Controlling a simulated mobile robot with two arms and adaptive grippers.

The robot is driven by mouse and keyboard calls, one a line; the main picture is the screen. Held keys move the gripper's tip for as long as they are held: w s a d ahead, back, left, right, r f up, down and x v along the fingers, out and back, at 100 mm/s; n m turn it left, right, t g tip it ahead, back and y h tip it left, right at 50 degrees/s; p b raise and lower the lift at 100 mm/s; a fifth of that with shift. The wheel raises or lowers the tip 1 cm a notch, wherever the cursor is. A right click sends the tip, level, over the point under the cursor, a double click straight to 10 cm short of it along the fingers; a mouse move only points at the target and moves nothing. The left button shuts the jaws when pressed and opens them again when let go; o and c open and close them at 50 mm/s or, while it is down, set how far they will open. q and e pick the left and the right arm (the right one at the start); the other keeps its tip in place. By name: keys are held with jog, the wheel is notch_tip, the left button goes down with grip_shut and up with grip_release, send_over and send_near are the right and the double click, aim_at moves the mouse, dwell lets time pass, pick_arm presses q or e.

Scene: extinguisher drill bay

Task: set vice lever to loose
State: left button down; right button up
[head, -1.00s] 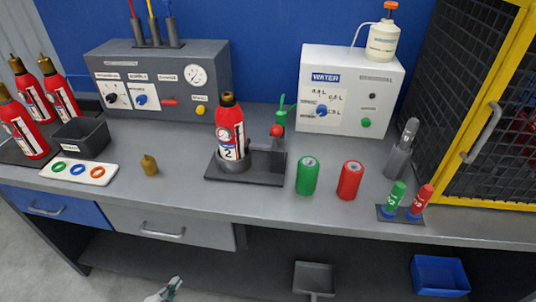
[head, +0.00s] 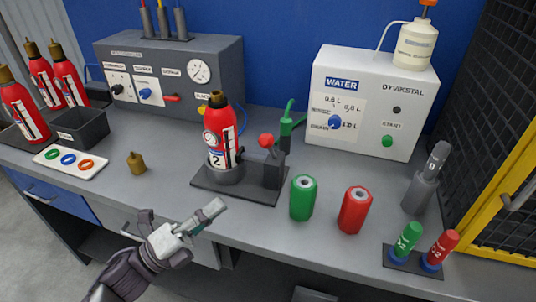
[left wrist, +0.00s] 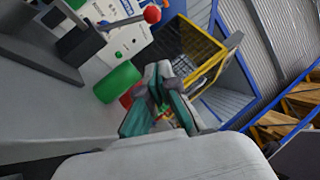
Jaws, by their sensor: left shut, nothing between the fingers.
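The vice (head: 240,185) stands on the bench and holds a red extinguisher (head: 218,135) marked 2, upright in its round cup. The vice lever has a red ball knob (head: 266,140) on top of the grey block to the right of the extinguisher. In the left wrist view the red knob (left wrist: 152,14) shows at the top, on a thin rod. My left gripper (head: 207,214) is shut and empty, in front of the vice and below the knob, apart from both. Its fingers also show in the left wrist view (left wrist: 158,100). My right gripper is not in view.
A green cylinder (head: 302,198) and a red cylinder (head: 355,210) stand right of the vice. A small brass piece (head: 136,163) stands left of it. A green nozzle (head: 287,120) is close behind the lever. The white water box (head: 365,105) stands at the back.

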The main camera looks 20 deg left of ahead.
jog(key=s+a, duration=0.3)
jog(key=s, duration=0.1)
pick_arm(q)
jog(key=w+a+p+x, duration=0.1)
jog(key=p+x, duration=0.3)
jog(key=x, duration=0.8)
jog(key=shift+w+a+r, duration=0.4)
jog(key=shift+w, duration=0.25)
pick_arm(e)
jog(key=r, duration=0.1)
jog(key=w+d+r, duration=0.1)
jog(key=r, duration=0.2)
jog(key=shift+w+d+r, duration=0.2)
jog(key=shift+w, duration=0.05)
pick_arm(q)
jog(key=shift+p, duration=0.3)
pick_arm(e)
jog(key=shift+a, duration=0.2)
